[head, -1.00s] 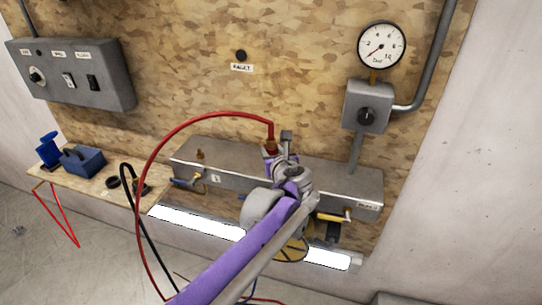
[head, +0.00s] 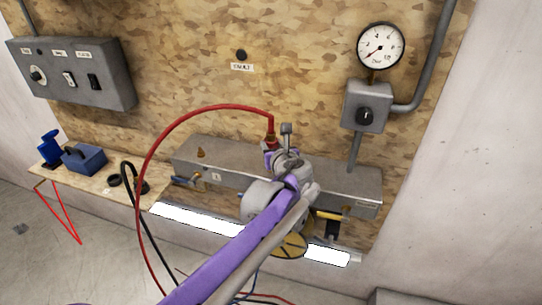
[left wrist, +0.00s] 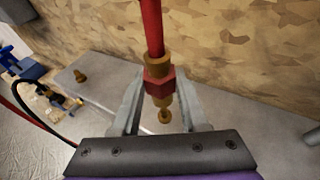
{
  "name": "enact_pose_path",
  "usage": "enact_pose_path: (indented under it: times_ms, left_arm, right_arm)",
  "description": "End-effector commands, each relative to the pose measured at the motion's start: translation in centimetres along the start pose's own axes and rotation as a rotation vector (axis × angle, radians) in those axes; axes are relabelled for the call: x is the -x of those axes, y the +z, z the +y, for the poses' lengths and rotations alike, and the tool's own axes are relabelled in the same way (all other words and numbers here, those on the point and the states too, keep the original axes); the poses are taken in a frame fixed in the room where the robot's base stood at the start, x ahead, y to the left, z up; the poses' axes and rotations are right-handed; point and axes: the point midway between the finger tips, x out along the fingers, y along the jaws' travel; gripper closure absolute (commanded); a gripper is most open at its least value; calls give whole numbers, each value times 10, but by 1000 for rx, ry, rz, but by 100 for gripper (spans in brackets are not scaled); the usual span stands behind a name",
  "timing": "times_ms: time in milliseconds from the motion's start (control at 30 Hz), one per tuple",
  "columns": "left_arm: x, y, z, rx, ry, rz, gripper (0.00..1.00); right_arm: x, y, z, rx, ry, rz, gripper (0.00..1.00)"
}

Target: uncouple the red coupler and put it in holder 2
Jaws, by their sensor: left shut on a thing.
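The red coupler (head: 271,139) is on the end of the red hose, above the grey manifold; its red body and brass ends show in the left wrist view (left wrist: 160,88). My left gripper (head: 274,152) is shut on it, with a finger on each side in the left wrist view (left wrist: 160,105). A small brass stud (left wrist: 165,116) shows just under the coupler; I cannot tell whether they touch. My right gripper is not in view. Holder 2 cannot be made out; dark rings (head: 114,180) lie on the wooden shelf, with no readable number.
The manifold (head: 350,188) has another brass stud (head: 201,153) at left and a yellow-handled valve (head: 328,216). A black hose (head: 127,165) loops over the wooden shelf (head: 92,187), near a blue block (head: 84,158). A gauge (head: 380,47) hangs at right.

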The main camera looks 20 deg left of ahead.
Motion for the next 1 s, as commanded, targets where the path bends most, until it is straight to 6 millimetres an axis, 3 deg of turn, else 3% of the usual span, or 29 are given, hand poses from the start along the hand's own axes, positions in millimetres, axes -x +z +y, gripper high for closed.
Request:
enact_pose_path:
  times_ms: [667, 1000]
  left_arm:
    - [12, 37, 0, 0, 0, -1, 100]
    - [12, 38, 0, 0, 0, 0, 100]
  right_arm:
    - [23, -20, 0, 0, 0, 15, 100]
    - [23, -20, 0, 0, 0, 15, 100]
